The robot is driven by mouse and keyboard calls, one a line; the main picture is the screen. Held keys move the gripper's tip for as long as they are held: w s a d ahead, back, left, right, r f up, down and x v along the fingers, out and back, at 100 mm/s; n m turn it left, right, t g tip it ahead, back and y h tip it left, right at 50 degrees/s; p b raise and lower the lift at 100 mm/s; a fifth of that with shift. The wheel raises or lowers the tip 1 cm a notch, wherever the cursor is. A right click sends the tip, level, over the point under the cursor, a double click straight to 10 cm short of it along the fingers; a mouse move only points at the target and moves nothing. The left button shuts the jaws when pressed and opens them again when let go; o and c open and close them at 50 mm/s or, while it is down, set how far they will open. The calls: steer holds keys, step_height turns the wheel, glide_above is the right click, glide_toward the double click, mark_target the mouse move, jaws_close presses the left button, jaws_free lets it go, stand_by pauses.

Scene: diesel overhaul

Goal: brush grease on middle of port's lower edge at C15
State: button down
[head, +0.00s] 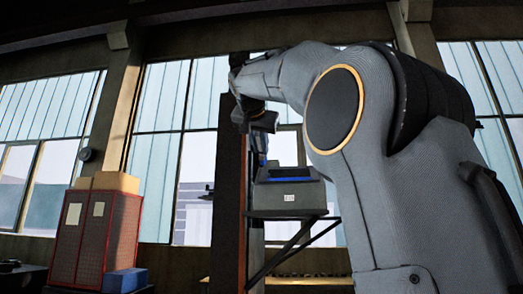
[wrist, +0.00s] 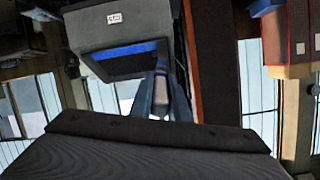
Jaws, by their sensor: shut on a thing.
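A grey box (head: 288,197) with a small white label, too small to read, stands on a bracket in the middle of the head view. It has a dark port opening with a blue strip (head: 291,179) along its lower edge. In the wrist view, which is upside down, the box (wrist: 112,25), the blue strip (wrist: 122,50) and the dark opening (wrist: 128,66) show at the top. My gripper (wrist: 160,98) is shut on a slim grey thing, likely the brush (wrist: 160,84), close to one side of the opening. Its tip is unclear, and I cannot tell whether it touches the box.
A dark post (head: 229,190) with an orange edge stands just left of the box. The bracket (head: 290,243) juts out below it. A red cabinet (head: 92,235) with cardboard boxes on top and a blue bin (head: 125,281) stand at the left, before tall windows.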

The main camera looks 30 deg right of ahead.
mark_target(262, 160)
steer(key=shift+r, duration=0.1)
steer(key=shift+s+a+r+p, duration=0.3)
steer(key=shift+s+r+p, duration=0.1)
steer(key=shift+r, duration=0.25)
steer(key=shift+s+a+r+p, duration=0.25)
steer(key=shift+s+r+p, duration=0.15)
steer(key=shift+r, duration=0.2)
steer(key=shift+w+f, duration=0.1)
steer(key=shift+f, duration=0.05)
steer(key=shift+w+d+f+b, duration=0.45)
steer(key=shift+w+f+b, duration=0.25)
steer(key=shift+f, duration=0.35)
steer(key=shift+w+d+f+b, duration=0.5)
steer(key=shift+f+b, duration=0.3)
steer(key=shift+f, duration=0.2)
steer(key=shift+w+d+f+b, duration=0.4)
steer(key=shift+w+f+b, duration=0.35)
steer(key=shift+f, duration=0.3)
steer(key=shift+w+d+f, duration=0.2)
steer(key=shift+w+f, duration=0.05)
steer(key=shift+f, duration=0.2)
steer(key=shift+s, duration=0.1)
steer(key=shift+s+d+r+b, duration=0.1)
steer(key=shift+s+d+b, duration=0.15)
steer(key=shift+s+d, duration=0.45)
steer(key=shift+s+d+b, duration=0.2)
steer(key=shift+s+d, duration=0.2)
steer(key=shift+d, duration=0.5)
